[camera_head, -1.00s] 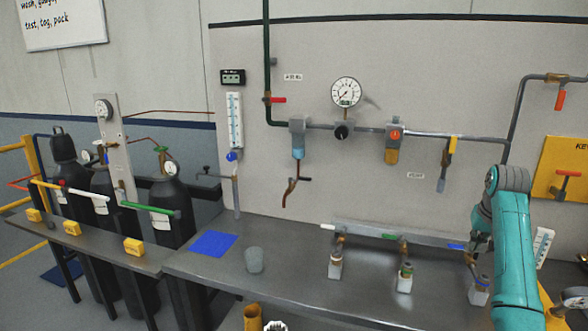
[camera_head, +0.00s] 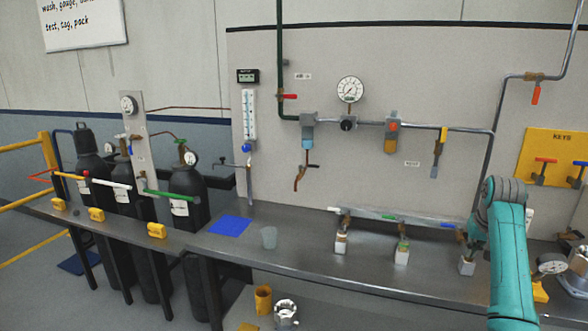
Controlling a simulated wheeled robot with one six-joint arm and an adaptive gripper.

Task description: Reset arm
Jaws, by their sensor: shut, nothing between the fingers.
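My teal arm (camera_head: 508,255) rises at the right of the picture and bends at its elbow near the top. My gripper (camera_head: 476,249) is small, dark and partly hidden beside the arm. It is shut and empty, and in the picture it overlaps the right end of the bench by the right-hand small white block (camera_head: 467,265). I cannot tell whether it touches anything.
The grey bench (camera_head: 310,262) carries a blue mat (camera_head: 230,226), a grey cup (camera_head: 269,238) and white blocks under a pipe manifold. Gas cylinders (camera_head: 189,195) stand left. A metal housing (camera_head: 286,314) and a yellow cylinder (camera_head: 263,299) sit low in front. A yellow key board (camera_head: 553,158) hangs right.

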